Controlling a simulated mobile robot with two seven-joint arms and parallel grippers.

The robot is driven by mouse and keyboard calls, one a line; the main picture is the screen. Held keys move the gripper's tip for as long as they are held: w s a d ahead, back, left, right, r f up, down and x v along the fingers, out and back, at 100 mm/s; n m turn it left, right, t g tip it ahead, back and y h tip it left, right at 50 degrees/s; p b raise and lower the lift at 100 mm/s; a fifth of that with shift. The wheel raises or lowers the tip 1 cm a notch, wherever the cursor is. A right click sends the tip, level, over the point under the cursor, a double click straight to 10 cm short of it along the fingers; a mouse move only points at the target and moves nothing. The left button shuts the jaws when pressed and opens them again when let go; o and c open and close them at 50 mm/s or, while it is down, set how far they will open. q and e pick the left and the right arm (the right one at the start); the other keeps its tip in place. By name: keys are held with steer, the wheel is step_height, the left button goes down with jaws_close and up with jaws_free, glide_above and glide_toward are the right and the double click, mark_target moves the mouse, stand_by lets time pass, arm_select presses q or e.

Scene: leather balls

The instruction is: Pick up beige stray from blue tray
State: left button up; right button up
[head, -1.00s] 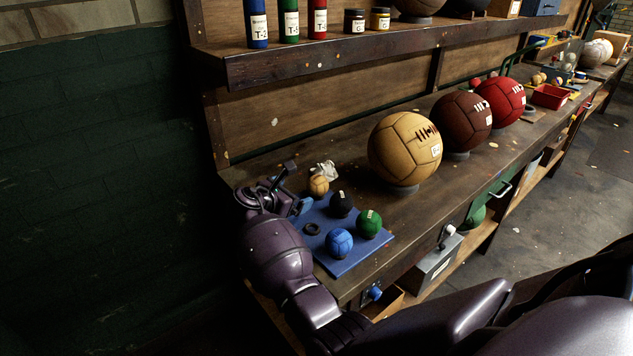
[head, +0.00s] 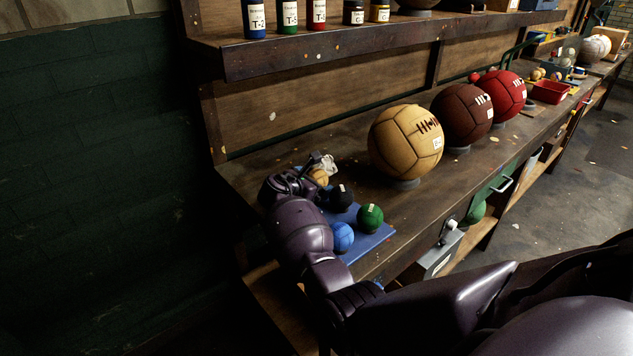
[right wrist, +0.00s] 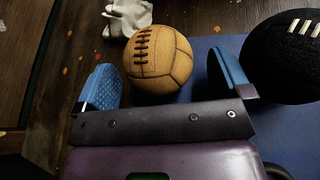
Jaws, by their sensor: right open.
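The small beige ball (head: 319,176) with brown lacing is at the far left edge of the blue tray (head: 375,241). In the right wrist view the beige ball (right wrist: 157,58) has dark wood to its left and blue tray (right wrist: 290,130) to its right. I cannot tell if it rests on the tray. My right gripper (head: 314,183) is at the ball, partly hiding it in the head view. Its blue-padded fingers (right wrist: 162,76) are open, one on each side of the ball, with gaps showing. My left gripper is not in view.
A black ball (head: 342,197), green ball (head: 370,217) and blue ball (head: 341,237) sit on the tray. The black ball is close to my right finger. A white crumpled cloth (head: 325,163) lies behind. A large tan ball (head: 405,145) stands to the right. A shelf (head: 390,42) hangs above.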

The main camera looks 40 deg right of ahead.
steer(key=shift+r, duration=0.1)
steer(key=c, duration=1)
